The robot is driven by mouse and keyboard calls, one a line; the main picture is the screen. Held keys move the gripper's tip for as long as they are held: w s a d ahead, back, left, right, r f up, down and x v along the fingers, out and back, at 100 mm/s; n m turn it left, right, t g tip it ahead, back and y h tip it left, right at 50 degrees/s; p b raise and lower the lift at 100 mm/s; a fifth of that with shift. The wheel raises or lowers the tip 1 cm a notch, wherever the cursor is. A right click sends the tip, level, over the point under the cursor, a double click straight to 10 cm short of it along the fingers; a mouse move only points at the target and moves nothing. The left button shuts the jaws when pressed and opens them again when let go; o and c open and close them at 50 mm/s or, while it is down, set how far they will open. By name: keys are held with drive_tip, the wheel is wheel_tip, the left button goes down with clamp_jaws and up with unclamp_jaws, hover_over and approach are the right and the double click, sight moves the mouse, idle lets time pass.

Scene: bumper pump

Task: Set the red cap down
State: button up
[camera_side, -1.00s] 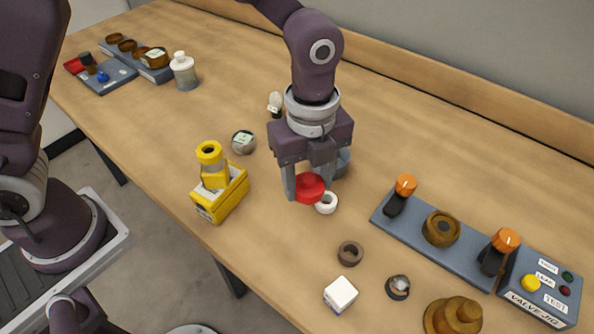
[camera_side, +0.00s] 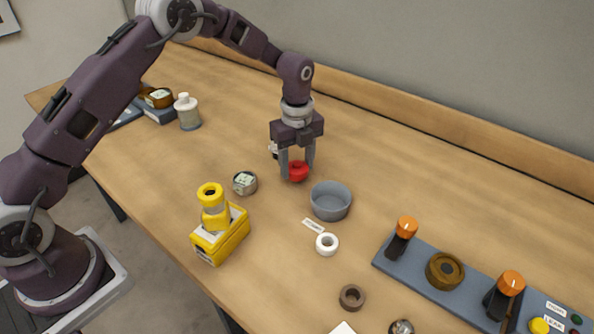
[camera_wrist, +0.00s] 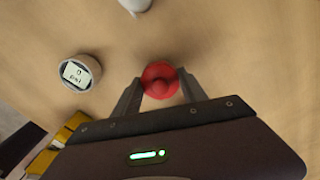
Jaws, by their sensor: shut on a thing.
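The red cap (camera_side: 298,172) is between the fingers of my gripper (camera_side: 297,168), low over the table behind the grey bowl. My gripper is shut on it. Whether the cap touches the wood I cannot tell. In the wrist view the red cap (camera_wrist: 160,80) shows round between the two fingertips (camera_wrist: 158,88), with bare table around it.
A grey bowl (camera_side: 331,203) stands close to the right of my gripper. A round gauge (camera_side: 245,183) lies to the left, in front of which is a yellow pump (camera_side: 220,235). A white bottle (camera_wrist: 135,5) is close behind. A white ring (camera_side: 327,244) lies nearer the front.

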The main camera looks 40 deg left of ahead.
sight(297, 163)
drive_tip(key=shift+f, duration=1.05)
drive_tip(key=shift+f, duration=0.1)
drive_tip(key=o, duration=1.4)
drive_tip(key=shift+c, duration=0.2)
wheel_tip(297, 163, up, 12)
drive_tip(key=shift+r, duration=0.25)
